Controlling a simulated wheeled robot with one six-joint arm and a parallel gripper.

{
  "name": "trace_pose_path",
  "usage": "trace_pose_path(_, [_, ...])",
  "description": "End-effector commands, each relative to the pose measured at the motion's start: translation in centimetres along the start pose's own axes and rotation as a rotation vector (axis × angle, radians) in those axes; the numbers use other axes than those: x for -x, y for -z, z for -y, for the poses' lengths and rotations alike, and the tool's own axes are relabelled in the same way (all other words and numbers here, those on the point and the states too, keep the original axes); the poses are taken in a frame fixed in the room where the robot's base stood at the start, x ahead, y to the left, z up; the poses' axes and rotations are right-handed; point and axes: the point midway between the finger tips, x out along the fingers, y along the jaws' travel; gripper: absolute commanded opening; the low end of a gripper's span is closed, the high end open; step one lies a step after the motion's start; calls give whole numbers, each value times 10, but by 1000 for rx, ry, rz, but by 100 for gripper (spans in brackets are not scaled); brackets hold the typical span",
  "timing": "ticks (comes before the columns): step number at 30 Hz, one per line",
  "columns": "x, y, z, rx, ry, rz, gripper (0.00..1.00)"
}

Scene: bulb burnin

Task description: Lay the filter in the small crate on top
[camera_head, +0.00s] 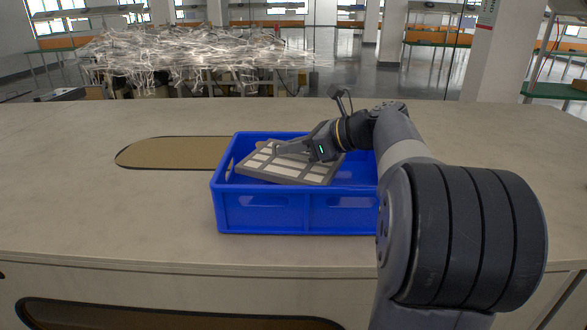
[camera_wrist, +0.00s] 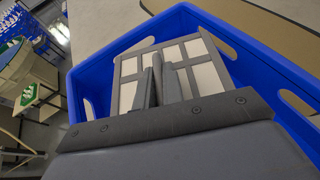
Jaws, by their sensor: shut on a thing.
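The filter is a flat grey frame with a grid of white panes (camera_head: 285,168). It is tilted inside the blue crate (camera_head: 262,213), its left end near the left wall and its back edge about at rim height.
The crate stands on a wide pale worktop (camera_head: 90,215). A brown rounded recess (camera_head: 170,153) lies left of and behind the crate. The worktop's left side is bare. A heap of tangled white items (camera_head: 195,55) is far behind.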

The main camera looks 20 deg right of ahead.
Motion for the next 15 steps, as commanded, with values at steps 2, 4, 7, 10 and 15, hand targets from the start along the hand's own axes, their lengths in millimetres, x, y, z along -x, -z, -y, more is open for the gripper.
trace_pose_path(2, [-3,7,0,-2,-1,1,0])
trace_pose_path(4, [-5,13,0,-1,-1,0,0])
trace_pose_path(7, [-11,26,0,-2,-1,-1,0])
trace_pose_path(10, [-16,38,0,-3,-1,0,0])
trace_pose_path(15, [-19,45,0,1,1,1,0])
